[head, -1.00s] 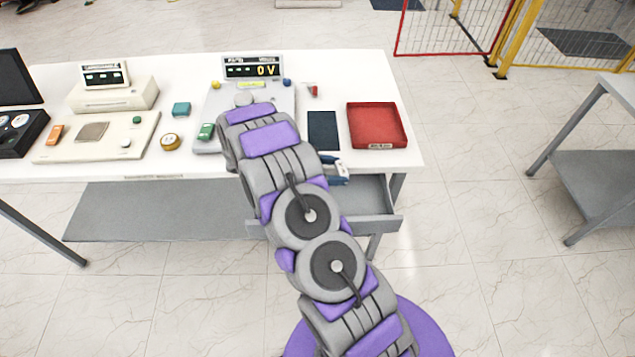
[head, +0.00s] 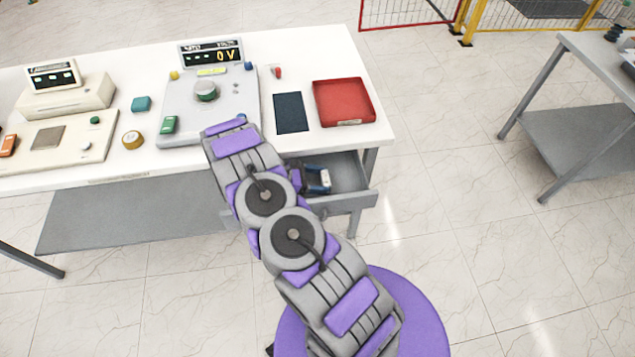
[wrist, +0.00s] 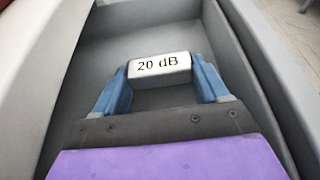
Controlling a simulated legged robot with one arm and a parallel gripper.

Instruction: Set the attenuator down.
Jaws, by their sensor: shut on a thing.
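In the head view my gripper (head: 318,181) is at the open drawer (head: 352,174) under the table's front edge. My arm hides the drawer's left part.
The white table (head: 300,60) carries a meter panel (head: 212,53) reading 0 V, a dark flat pad (head: 291,113) and a red tray (head: 344,103) at its right end. A grey side table (head: 575,130) stands at the right. Open floor lies between them.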

